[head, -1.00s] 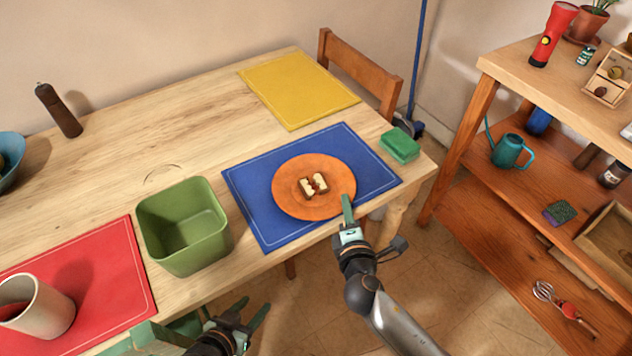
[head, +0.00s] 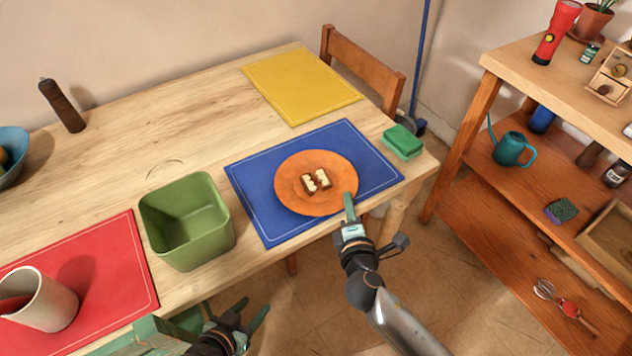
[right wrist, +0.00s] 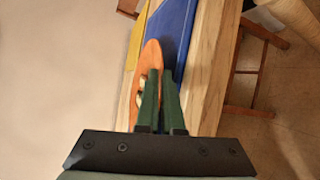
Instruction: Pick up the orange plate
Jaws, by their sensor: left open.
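The orange plate (head: 290,190) rests on the blue placemat (head: 245,185) and carries two small pieces of cake or bread (head: 316,180). My right gripper (head: 349,205) is at the plate's near right rim, with one finger seen above the rim. In the right wrist view its two green fingers (right wrist: 160,90) are close together with the plate's edge (right wrist: 151,55) between them, so they look shut on it. The lower finger is hidden in the head view. My left gripper (head: 250,310) is open and empty below the table's front edge, away from the plate.
A green bin (head: 187,220) stands left of the blue placemat. A green sponge (head: 403,141) lies close to its right corner. A red placemat (head: 110,260) with a cup (head: 38,300) is at left, a yellow placemat (head: 300,85) behind. A wooden shelf (head: 500,70) stands at right.

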